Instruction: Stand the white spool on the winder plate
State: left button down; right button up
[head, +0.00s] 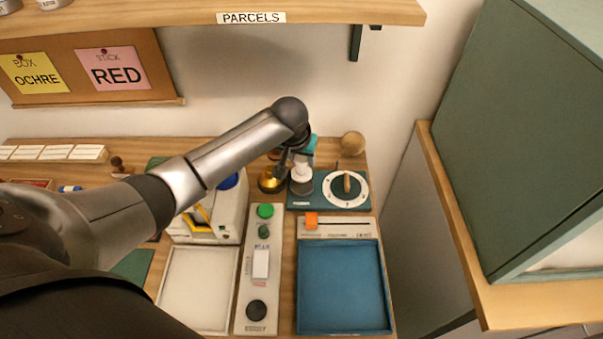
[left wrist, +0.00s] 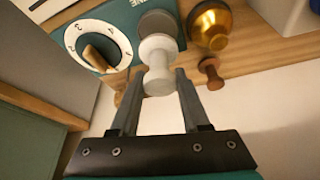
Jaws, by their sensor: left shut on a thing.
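The white spool (head: 301,172) is upright at the grey round winder plate (head: 301,188) on the dark teal base. It also shows in the left wrist view (left wrist: 158,62), with the grey plate (left wrist: 158,22) just beyond its far flange. I cannot tell whether the spool touches the plate or is slightly above it. My left gripper (left wrist: 158,78) is shut on the spool's near end, one finger on each side. In the head view the gripper is partly hidden by its own wrist. My right gripper is not in view.
A white dial with a wooden knob (head: 346,187) is right of the plate. A brass bowl-like object (head: 271,180) stands close on the left. A wooden ball (head: 352,144) is behind. A blue tray (head: 344,290) and a button panel (head: 260,268) lie in front.

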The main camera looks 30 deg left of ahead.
aim_at(300, 167)
pick_arm(q)
jog(key=shift+f+b, duration=0.5)
jog(key=shift+f, duration=1.9)
jog(key=shift+f, duration=0.1)
jog(key=shift+c, duration=1.9)
grip_release()
jog(key=shift+s+r, duration=0.1)
jog(key=shift+r, duration=0.4)
jog(key=p+v, duration=0.3)
jog(key=v, duration=0.8)
jog(key=shift+r, duration=0.1)
